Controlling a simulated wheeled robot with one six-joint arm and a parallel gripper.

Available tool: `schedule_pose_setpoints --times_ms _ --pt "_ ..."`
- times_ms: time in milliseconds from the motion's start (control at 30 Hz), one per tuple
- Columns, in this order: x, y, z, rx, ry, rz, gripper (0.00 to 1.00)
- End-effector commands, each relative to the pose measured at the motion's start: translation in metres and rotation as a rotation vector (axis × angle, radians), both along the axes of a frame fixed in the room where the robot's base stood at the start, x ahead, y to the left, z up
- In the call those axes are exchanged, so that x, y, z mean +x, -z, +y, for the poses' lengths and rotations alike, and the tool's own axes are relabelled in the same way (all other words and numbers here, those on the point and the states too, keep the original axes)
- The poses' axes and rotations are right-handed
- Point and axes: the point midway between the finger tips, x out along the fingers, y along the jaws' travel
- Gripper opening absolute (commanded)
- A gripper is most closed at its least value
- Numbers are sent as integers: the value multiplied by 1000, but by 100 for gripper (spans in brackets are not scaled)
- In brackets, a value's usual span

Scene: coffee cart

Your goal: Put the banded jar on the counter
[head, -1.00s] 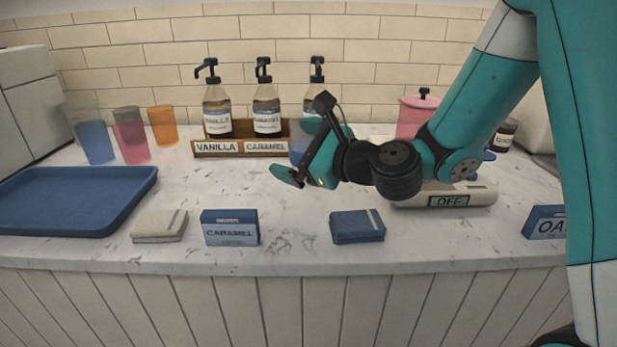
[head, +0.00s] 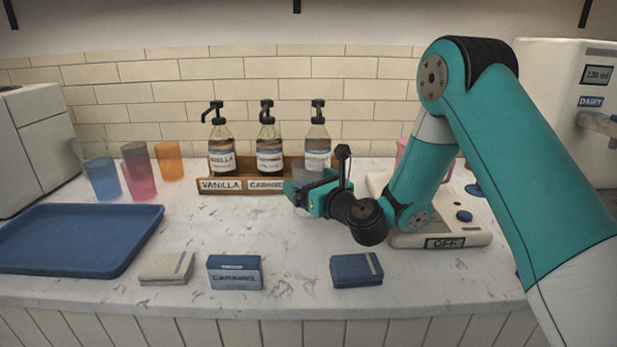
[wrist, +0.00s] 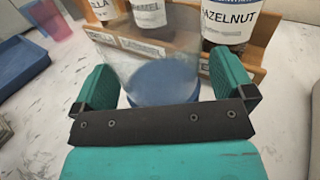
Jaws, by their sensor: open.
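A clear vessel with a blue lower part (wrist: 165,85) stands between my open fingers in the wrist view. It may be the banded jar, but I see no clear band on it. In the head view it is mostly hidden behind my gripper (head: 310,197), in front of the bottle rack. My gripper (wrist: 165,88) is open, with one teal finger on each side of the vessel. I cannot tell whether either finger touches it. The counter (head: 225,225) is white marble.
A wooden rack (head: 245,185) with syrup bottles stands just behind the vessel. Cups (head: 137,172) and a blue tray (head: 75,240) are at left. A scale (head: 455,235) is right, by my arm. Small boxes (head: 235,272) lie near the front edge. The middle-left counter is clear.

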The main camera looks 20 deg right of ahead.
Motion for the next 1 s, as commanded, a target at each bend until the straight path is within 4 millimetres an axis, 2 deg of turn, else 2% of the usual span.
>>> schedule_pose_setpoints --times_ms 33,167,433,700,767,1000 --pt "4 -5 2 -1 -2 1 100" --pt "10 -2 3 0 -1 0 100" --pt "12 1 4 -1 0 0 100" --pt "11 1 3 -1 0 0 38" --pt "12 0 3 0 0 -2 29" --pt "12 -2 3 0 0 -2 29"
